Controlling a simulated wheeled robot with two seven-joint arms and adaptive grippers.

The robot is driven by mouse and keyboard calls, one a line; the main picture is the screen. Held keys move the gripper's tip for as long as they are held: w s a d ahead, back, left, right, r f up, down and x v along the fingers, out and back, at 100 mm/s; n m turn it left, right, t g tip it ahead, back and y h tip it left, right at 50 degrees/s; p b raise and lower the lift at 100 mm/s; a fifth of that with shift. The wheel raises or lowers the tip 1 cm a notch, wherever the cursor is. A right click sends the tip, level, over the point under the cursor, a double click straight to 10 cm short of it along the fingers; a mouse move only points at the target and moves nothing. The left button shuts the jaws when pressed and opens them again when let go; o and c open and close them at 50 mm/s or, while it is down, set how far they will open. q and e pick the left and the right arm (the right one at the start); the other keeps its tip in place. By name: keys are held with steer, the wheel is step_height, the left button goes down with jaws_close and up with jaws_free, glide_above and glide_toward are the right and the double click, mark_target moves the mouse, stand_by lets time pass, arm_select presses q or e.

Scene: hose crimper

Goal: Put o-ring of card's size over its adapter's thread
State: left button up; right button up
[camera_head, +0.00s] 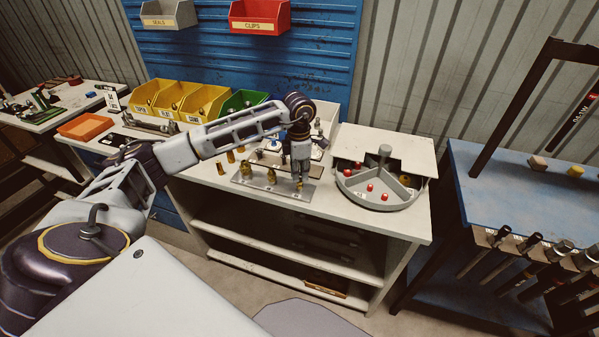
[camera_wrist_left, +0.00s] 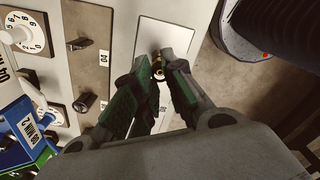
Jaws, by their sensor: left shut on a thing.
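My left gripper (camera_head: 299,172) points straight down over the right end of a pale metal plate (camera_head: 262,190). Brass adapters stand on this plate: one at the left (camera_head: 245,169), one in the middle (camera_head: 271,175) and one at the right (camera_head: 299,184), directly below my fingertips. In the left wrist view the fingers (camera_wrist_left: 160,68) close together on something small at a brass adapter top (camera_wrist_left: 156,62). The fingertips cover most of it, so I cannot make out an o-ring or whether it surrounds the thread. A white card (camera_head: 112,101) stands at the bench's left. My right gripper is out of view.
A round grey divided tray (camera_head: 379,197) with small red pieces stands right of the plate. Yellow bins (camera_head: 170,98) and a green bin (camera_head: 240,101) line the back. An orange tray (camera_head: 85,127) lies far left. A blue tool bench (camera_head: 505,190) stands at the right.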

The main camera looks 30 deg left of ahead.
arm_select(q)
steer(key=shift+f+b, duration=0.35)
steer(key=shift+f, duration=0.15)
steer(key=o, duration=0.7)
steer(key=shift+c, duration=0.2)
steer(key=shift+r, duration=0.1)
step_height(320, 180, up, 12)
stand_by(0.6)
steer(key=shift+a, duration=0.1)
stand_by(0.4)
